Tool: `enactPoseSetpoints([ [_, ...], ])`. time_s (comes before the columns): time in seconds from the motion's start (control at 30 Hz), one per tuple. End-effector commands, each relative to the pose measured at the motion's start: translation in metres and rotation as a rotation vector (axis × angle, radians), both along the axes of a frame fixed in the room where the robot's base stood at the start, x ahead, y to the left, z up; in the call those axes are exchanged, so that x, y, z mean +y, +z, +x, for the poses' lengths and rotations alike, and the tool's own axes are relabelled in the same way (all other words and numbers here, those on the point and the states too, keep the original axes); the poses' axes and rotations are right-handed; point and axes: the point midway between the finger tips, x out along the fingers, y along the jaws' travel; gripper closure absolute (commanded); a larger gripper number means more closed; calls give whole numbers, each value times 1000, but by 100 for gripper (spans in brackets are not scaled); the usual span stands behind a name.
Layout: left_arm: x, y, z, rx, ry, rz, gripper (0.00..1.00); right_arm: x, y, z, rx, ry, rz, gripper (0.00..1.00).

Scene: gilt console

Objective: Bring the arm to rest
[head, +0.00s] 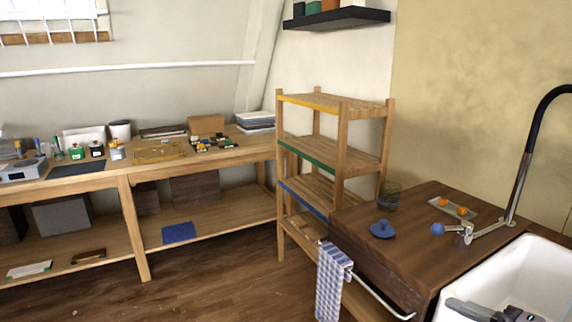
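A grey and black part of what looks like my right gripper (488,311) shows at the bottom right edge, in front of the white sink (535,275). Most of it is cut off by the frame, and I cannot tell whether its fingers are open or shut. I see nothing held in the part that shows. My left gripper and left arm are not in view.
A dark wooden counter (410,225) beside the sink bears a blue lid (382,229), a glass jar (388,198) and a tray (452,208) with orange pieces. A tall black faucet (522,165) rises at right. A checked towel (331,283) hangs in front. Floor (220,285) at centre-left is clear.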

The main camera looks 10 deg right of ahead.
Motion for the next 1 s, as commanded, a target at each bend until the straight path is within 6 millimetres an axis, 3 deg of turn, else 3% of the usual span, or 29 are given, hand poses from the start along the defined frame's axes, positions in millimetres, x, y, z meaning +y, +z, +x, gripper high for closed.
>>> enactPoseSetpoints([
  [0.07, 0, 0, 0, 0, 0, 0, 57, 0, 0, 0, 0, 0, 0, 59],
  [0.27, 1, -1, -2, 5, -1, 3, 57, -34, -45, -15, 85, -216, 154, 59],
  [0.4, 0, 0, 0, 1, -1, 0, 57, -46, -88, -32, 166, -369, 287, 59],
  [0.53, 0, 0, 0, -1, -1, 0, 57, -41, -134, -53, 262, -512, 435, 59],
  [0.67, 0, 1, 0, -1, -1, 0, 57, -17, -180, -72, 370, -628, 592, 59],
  [0.8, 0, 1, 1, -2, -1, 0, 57, 29, -222, -89, 499, -722, 765, 59],
  [1.0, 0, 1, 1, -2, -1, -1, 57, 101, -252, -101, 652, -778, 954, 59],
])
